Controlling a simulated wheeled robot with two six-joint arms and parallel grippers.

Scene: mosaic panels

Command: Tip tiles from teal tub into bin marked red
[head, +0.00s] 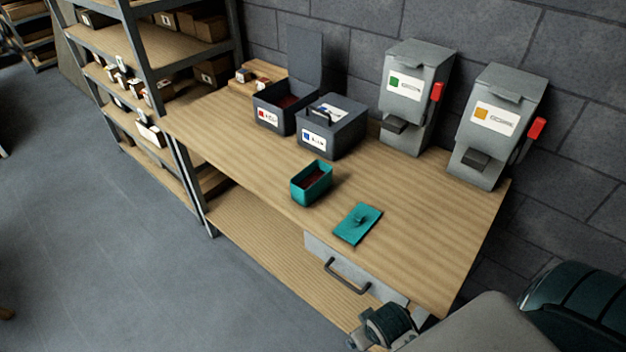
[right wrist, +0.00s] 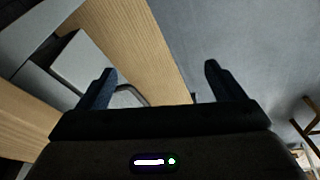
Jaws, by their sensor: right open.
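The teal tub (head: 300,193) stands upright and uncovered on the workbench, with dark red tiles (head: 313,178) inside. Its teal lid (head: 358,224) lies flat on the bench to the right of it. The bin marked red (head: 267,117) is a dark box at the back of the bench with its lid raised and dark red contents showing. My right gripper (right wrist: 158,82) is open and empty in the right wrist view, with the drawer front and floor beyond it. It is away from the tub. My left gripper is not in view.
A closed dark bin with a blue mark (head: 331,138) stands right beside the red bin. Two grey dispensers, green-marked (head: 408,95) and yellow-marked (head: 492,125), stand along the wall. Shelving (head: 150,50) is at the left. A drawer handle (head: 346,280) sticks out below the bench top.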

